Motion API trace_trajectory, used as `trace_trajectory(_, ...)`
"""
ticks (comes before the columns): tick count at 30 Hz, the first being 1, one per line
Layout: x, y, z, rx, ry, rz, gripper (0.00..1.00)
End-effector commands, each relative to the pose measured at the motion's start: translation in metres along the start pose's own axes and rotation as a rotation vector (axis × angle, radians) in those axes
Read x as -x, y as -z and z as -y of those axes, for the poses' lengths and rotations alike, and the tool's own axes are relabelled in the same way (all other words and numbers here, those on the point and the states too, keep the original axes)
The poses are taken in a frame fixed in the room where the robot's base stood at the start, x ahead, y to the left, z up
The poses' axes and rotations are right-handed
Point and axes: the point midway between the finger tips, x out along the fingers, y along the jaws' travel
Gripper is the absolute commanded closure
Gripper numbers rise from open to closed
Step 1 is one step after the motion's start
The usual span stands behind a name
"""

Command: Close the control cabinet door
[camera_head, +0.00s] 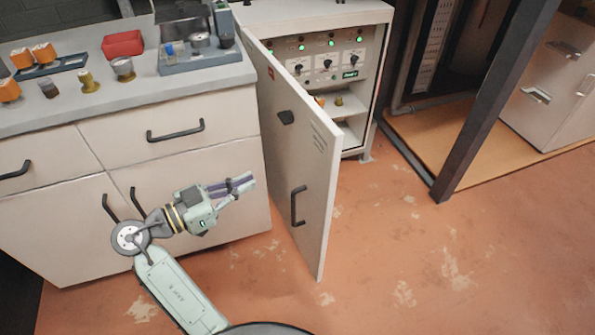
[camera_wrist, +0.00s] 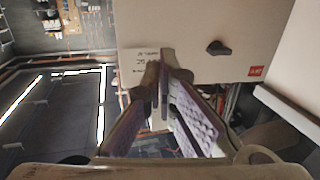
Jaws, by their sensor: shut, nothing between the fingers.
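The control cabinet (camera_head: 380,80) stands at the top centre in the head view, with knobs, green lights and shelves visible inside. Its door (camera_head: 290,140) is hinged on the left and swung wide open toward the viewer. The door carries a dark latch knob and a black handle (camera_head: 297,206). My gripper (camera_head: 248,184) is left of the door, in front of the counter, its fingers together and empty, pointing at the door. In the wrist view the fingers (camera_wrist: 165,60) are shut, with a pale panel with a dark knob (camera_wrist: 217,48) beyond them. Contact with the door cannot be told.
A counter (camera_head: 170,130) with drawers and black handles stands left of the door, holding a red bin (camera_head: 122,45), a grey tray and small parts. A dark post (camera_head: 490,100) rises at the right. The floor right of the door is clear.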

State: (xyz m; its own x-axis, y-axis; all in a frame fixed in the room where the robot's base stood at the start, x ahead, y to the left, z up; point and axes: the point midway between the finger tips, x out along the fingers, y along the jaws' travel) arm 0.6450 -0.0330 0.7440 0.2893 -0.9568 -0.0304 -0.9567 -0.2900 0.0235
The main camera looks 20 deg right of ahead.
Motion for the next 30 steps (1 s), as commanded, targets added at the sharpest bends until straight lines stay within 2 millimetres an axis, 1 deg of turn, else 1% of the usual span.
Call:
trace_trajectory(1,-0.005,-0.004,-0.015,-0.007,-0.071,-0.012,1.00)
trace_trajectory(2,-0.006,-0.006,-0.022,-0.013,-0.102,-0.018,1.00)
trace_trajectory(3,-0.008,-0.007,-0.028,-0.019,-0.132,-0.023,1.00)
trace_trajectory(5,-0.011,-0.008,-0.033,-0.026,-0.154,-0.029,1.00)
trace_trajectory(8,-0.020,-0.007,-0.036,-0.026,-0.161,-0.029,1.00)
trace_trajectory(11,-0.035,-0.006,-0.039,-0.025,-0.160,-0.028,1.00)
trace_trajectory(18,-0.087,-0.003,-0.047,-0.024,-0.159,-0.028,1.00)
trace_trajectory(24,-0.123,-0.002,-0.051,-0.024,-0.156,-0.028,1.00)
trace_trajectory(27,-0.135,-0.002,-0.053,-0.025,-0.154,-0.029,1.00)
trace_trajectory(30,-0.142,-0.003,-0.054,-0.025,-0.153,-0.029,1.00)
